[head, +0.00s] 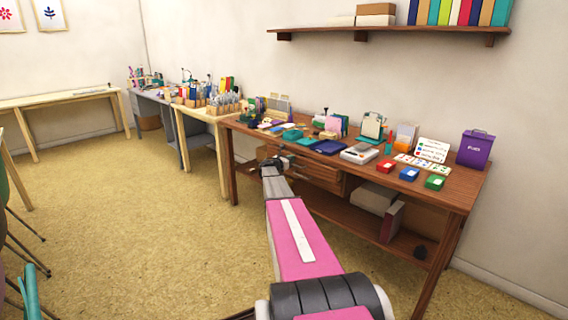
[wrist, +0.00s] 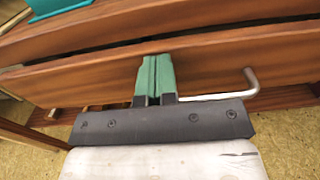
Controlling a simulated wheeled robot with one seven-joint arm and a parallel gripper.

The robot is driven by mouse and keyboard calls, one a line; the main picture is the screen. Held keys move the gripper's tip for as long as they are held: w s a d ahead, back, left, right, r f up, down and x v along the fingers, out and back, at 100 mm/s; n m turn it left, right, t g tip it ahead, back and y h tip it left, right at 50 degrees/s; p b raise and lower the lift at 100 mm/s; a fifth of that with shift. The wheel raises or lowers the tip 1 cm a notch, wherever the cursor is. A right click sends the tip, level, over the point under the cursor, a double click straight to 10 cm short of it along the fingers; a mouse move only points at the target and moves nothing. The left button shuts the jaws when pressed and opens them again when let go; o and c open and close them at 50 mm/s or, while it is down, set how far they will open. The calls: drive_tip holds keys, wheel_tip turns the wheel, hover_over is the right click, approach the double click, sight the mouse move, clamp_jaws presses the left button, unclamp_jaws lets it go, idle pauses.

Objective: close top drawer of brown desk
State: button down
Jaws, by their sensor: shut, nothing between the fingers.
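The brown desk (head: 455,190) stands at the right in the head view, with wooden drawer fronts (head: 318,172) under its top. My arm hides part of them. In the wrist view a drawer front (wrist: 215,75) fills the middle, with a dark gap along its upper edge. How far it stands out I cannot tell. A grey metal handle (wrist: 250,80) on it is partly hidden by my gripper. My gripper (wrist: 155,62) is shut and empty, its green fingertips in front of the drawer front, left of the handle's bend. Contact is unclear. It also shows in the head view (head: 272,161).
Inkpads, cards and a purple box (head: 476,149) cover the desk top. A lower shelf (head: 335,207) holds boxes. A light wooden table (head: 205,112) stands left of the desk. The floor (head: 150,220) to the left is clear.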

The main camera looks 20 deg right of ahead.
drive_tip(key=shift+w+d, duration=0.25)
drive_tip(key=shift+d, duration=0.45)
